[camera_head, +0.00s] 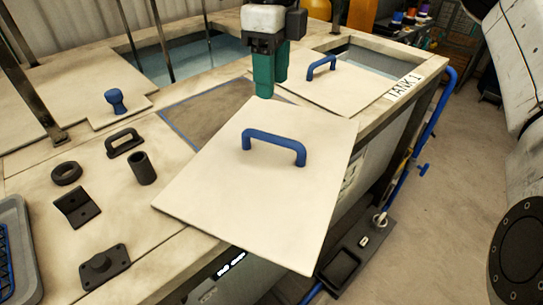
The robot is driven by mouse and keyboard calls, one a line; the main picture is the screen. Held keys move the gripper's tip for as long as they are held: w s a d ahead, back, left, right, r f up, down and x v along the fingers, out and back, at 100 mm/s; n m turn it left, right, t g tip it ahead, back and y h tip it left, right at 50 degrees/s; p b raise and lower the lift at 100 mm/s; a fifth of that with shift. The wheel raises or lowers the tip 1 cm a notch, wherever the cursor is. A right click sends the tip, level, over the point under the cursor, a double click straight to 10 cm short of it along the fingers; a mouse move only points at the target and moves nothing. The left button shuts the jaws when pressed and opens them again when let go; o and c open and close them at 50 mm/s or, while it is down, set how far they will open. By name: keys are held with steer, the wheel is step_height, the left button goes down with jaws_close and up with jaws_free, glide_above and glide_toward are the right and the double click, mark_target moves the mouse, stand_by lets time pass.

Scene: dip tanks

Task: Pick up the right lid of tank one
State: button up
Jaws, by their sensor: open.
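A square cream lid (349,88) with a blue arched handle (321,66) lies partly over a tank opening beside the "TANK 1" label (404,86). A larger-looking cream lid (250,205) with a blue arched handle (273,146) is nearer, its front corner overhanging the bench edge. Which one is called the right lid, I cannot tell for certain. My gripper (272,84) points down with its teal fingers apart and nothing between them. In the picture it is left of the far handle and above the near lid's back edge. It touches neither handle.
Open tank water (190,60) shows at the back left, crossed by dark posts. Several dark metal parts, including a tube (142,168) and a bracket (77,207), lie on the near left bench.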

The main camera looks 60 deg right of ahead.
glide_above(272, 135)
step_height(272, 135, down, 5)
steer(key=shift+r+p, duration=0.15)
steer(key=shift+p, duration=0.2)
steer(key=shift+s+f+p, duration=0.1)
steer(key=shift+f+p, duration=0.75)
steer(key=shift+f, duration=2.15)
jaws_close()
